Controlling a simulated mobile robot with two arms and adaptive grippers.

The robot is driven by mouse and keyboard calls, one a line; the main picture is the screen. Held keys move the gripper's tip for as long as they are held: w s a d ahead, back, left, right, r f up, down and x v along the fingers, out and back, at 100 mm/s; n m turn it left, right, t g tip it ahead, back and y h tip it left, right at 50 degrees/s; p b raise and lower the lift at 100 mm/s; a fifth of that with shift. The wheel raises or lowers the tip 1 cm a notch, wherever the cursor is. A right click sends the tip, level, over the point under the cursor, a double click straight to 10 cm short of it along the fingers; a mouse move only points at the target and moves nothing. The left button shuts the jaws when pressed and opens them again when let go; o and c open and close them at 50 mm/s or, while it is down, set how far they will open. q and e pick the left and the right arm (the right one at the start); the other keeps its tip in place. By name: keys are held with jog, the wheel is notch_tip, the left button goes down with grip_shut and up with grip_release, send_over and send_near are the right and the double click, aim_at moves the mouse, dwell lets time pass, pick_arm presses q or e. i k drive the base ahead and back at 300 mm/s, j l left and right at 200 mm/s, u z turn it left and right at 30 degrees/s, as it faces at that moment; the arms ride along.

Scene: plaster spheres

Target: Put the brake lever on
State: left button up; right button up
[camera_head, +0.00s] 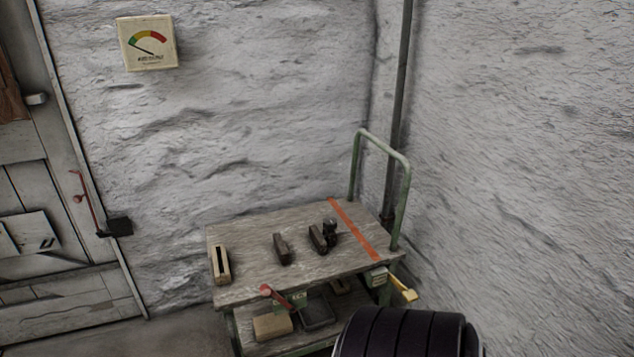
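A small wooden cart (240,232) with a green handle rail (381,145) stands in the corner. A lever with a red knob (267,290) sits at its front edge, slanting down to the right from the knob. A lever with a yellow handle (403,290) sticks out at the cart's front right corner, slanting down to the right. I cannot tell which of the two is the brake lever. Neither of my grippers shows. A dark ribbed part at the bottom, probably of my own arm, hides the cart's lower right.
Several small dark blocks (282,248) and a pale slotted block (220,264) lie on the cart top, left of an orange stripe (354,228). A tan block (272,327) is on the lower shelf. A red wall lever (85,200) is by the door (60,240).

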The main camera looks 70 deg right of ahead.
aim_at(264, 289)
jog(key=z, duration=1.85)
